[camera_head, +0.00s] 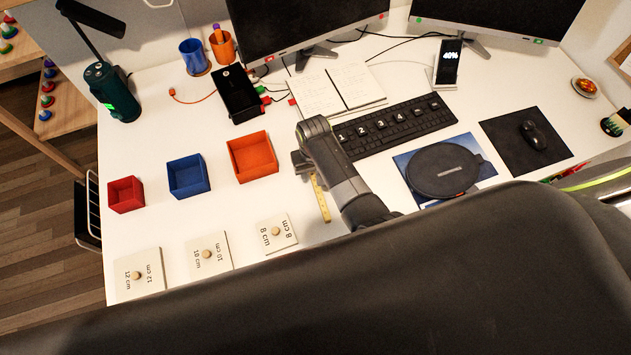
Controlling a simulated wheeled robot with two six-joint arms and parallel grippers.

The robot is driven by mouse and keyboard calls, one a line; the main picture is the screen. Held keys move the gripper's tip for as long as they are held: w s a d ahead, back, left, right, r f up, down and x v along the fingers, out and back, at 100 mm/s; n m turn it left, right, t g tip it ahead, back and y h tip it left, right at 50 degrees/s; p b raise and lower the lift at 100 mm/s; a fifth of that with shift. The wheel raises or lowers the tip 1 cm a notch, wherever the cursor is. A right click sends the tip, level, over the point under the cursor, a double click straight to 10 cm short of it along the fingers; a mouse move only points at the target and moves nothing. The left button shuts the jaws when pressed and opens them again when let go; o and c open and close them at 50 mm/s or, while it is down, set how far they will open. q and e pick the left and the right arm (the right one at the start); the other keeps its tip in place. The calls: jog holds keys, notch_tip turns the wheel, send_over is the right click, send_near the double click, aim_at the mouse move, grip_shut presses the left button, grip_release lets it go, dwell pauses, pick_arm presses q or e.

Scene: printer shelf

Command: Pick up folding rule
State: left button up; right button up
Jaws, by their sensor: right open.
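The folding rule (321,200) is a narrow yellow strip lying on the white desk, just left of my right forearm. Its upper end is hidden beneath my right gripper (303,165). The gripper is open and points down over or beside that upper end; I cannot tell whether it touches the rule. My left gripper is not in view.
Red, blue (188,177) and orange (252,157) open boxes stand to the left. Several knobbed boards marked in cm (208,254) lie in front of them. A keyboard (397,127) and open notebook (320,95) are behind. A dark round device (443,170) lies to the right.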

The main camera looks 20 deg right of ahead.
jog(key=shift+f, duration=0.8)
grip_shut()
jog(key=shift+r, duration=0.15)
